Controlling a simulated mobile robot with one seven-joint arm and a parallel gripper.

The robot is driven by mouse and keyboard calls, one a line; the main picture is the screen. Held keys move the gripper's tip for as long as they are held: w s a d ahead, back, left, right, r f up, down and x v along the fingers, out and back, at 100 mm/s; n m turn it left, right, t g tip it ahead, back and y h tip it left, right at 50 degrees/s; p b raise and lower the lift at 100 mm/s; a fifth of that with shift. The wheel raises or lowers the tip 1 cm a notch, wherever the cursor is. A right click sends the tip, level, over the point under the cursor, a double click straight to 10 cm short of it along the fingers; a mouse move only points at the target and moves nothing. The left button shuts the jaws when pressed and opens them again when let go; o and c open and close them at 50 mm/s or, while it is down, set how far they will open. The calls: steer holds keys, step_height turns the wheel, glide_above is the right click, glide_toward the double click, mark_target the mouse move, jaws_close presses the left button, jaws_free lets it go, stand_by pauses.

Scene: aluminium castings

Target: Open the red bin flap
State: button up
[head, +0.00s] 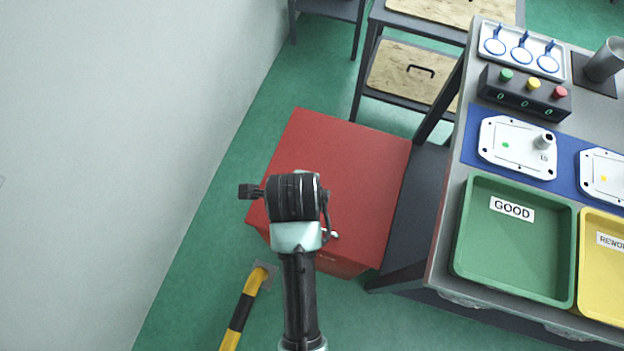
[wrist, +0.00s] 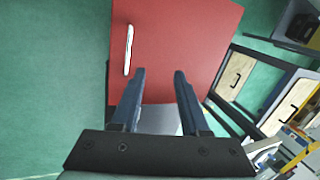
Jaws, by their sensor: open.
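The red bin (head: 355,165) stands on the green floor, left of the workbench, with its flat top showing in the head view. A small piece of a pale handle (head: 330,234) shows beside my arm, which covers much of the bin's front edge. In the wrist view, a red panel (wrist: 185,40) fills the upper middle, with a long white handle (wrist: 128,50) near its left edge. My gripper (wrist: 160,73) is open and empty, its two dark fingers pointing at the panel's lower part. The handle lies above and left of the left fingertip. I cannot tell whether they touch.
The workbench (head: 440,245) on the right carries a green GOOD tray (head: 460,235), a yellow tray (head: 592,315) and a button box (head: 525,92). A yellow-black rail (head: 240,312) stands at lower left. A pale wall (head: 110,120) closes the left.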

steer(key=s+f+m+g, duration=0.2)
steer(key=s+f, duration=0.2)
steer(key=s, duration=0.1)
steer(key=w+f, duration=0.1)
steer(key=f, duration=0.3)
steer(key=w+f+b, duration=0.1)
steer(key=f, duration=0.3)
steer(key=w+d+f+b, duration=0.1)
steer(key=f, duration=0.3)
jaws_close()
stand_by(0.9)
